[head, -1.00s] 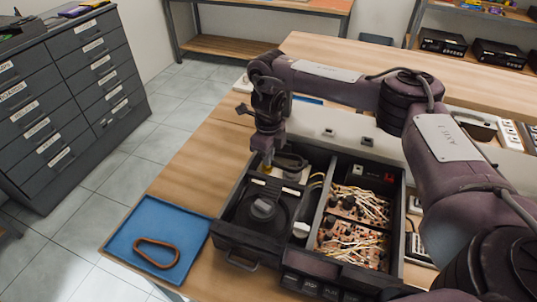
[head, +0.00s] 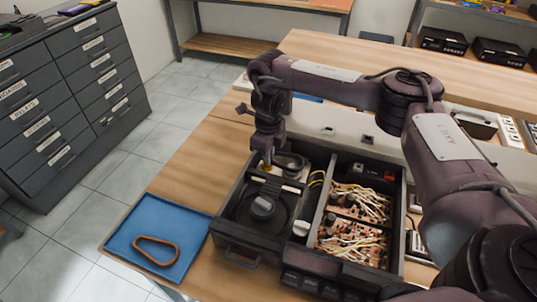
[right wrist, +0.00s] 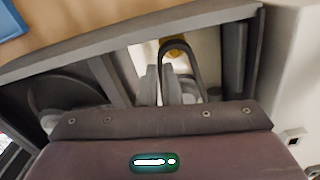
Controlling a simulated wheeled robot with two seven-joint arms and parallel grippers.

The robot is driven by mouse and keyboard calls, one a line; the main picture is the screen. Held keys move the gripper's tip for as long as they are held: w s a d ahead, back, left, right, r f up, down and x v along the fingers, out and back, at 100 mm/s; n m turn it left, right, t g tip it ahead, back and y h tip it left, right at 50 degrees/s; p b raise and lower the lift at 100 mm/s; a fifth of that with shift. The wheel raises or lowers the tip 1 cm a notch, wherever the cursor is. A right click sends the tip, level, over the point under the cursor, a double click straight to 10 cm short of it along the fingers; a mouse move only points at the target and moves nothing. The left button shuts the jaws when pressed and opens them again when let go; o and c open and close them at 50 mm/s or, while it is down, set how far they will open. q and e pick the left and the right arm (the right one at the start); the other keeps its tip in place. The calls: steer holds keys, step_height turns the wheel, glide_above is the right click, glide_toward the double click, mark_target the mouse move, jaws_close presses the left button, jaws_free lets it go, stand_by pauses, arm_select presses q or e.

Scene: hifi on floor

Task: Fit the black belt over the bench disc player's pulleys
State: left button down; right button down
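The bench disc player is an open dark chassis (head: 226,240) on the wooden bench, with a round black platter (head: 245,222) at its left front. The black belt (head: 291,162) is a loop at the back left of the chassis; it also shows in the right wrist view (right wrist: 181,43). My right gripper (right wrist: 161,88) has its fingers close together on one strand of this belt. The loop's far end is at a brass-coloured pulley (right wrist: 171,50); I cannot tell whether it is seated around it. In the head view my right gripper (head: 267,162) points down there. My left gripper is out of view.
A blue tray (head: 125,232) with a brown belt (head: 157,251) lies left of the player. Wired circuit boards (head: 352,222) fill the chassis's right side. The chassis walls stand close around my right gripper. Bare bench (head: 190,170) lies to its left.

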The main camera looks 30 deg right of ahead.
steer(key=shift+f+b, duration=0.35)
steer(key=shift+f, duration=0.25)
stand_by(0.7)
steer(key=c, duration=1.5)
jaws_free()
steer(key=shift+a+r, duration=0.1)
steer(key=shift+r, duration=0.05)
steer(key=shift+c, duration=0.2)
steer(key=shift+d, duration=0.2)
steer(key=shift+a, duration=0.1)
step_height(320, 180, up, 8)
steer(key=shift+f+p, duration=0.15)
steer(key=shift+p, duration=0.55)
